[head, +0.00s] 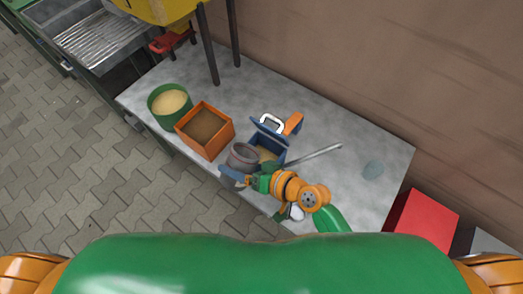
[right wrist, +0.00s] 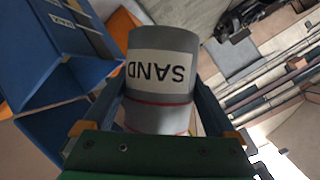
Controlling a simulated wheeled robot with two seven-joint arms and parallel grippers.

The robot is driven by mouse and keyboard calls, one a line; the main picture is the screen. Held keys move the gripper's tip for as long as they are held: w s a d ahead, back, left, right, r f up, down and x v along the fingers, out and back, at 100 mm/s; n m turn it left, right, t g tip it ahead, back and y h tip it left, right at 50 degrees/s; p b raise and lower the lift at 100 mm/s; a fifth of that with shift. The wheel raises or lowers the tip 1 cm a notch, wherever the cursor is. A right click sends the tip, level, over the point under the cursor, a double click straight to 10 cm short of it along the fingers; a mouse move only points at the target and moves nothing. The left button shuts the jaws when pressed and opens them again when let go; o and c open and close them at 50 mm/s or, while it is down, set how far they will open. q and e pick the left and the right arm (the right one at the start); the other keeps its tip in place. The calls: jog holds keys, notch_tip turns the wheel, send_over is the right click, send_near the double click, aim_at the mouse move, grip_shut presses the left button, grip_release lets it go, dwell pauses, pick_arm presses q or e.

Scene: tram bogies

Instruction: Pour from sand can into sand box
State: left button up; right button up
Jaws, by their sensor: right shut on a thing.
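My right gripper (head: 247,170) is shut on the grey sand can (head: 242,155). In the right wrist view the can (right wrist: 163,65) sits between the two fingers, its SAND label upside down in the picture. In the head view the can is close beside the blue box (head: 284,156), at its left. That box has its lid open and tan sand-like material inside; I take it to be the sand box. In the right wrist view the blue box (right wrist: 60,75) is left of the can. Any flow from the can cannot be made out. My left gripper is not in view.
An orange box (head: 221,146) with brown fill and a green round tub (head: 168,121) with pale fill stand left on the grey table (head: 330,120). A grey rod (head: 318,153) lies right of the blue box. A red box (head: 425,222) is beyond the table's right end.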

jog(key=shift+s, duration=0.1)
dwell(0.4)
jog(key=shift+f, duration=0.1)
jog(key=shift+f+m+g+b, duration=0.1)
jog(key=shift+m+g+b, duration=0.2)
jog(key=shift+b, duration=0.15)
dwell(0.5)
jog(key=shift+r+m+g+y, duration=0.3)
jog(key=shift+r+m+y, duration=0.2)
dwell(2.0)
jog(key=shift+w+d+f+m+g+y+b, duration=0.15)
jog(key=shift+f+m+g+y+b, duration=0.3)
jog(key=shift+m+b, duration=0.45)
dwell(3.0)
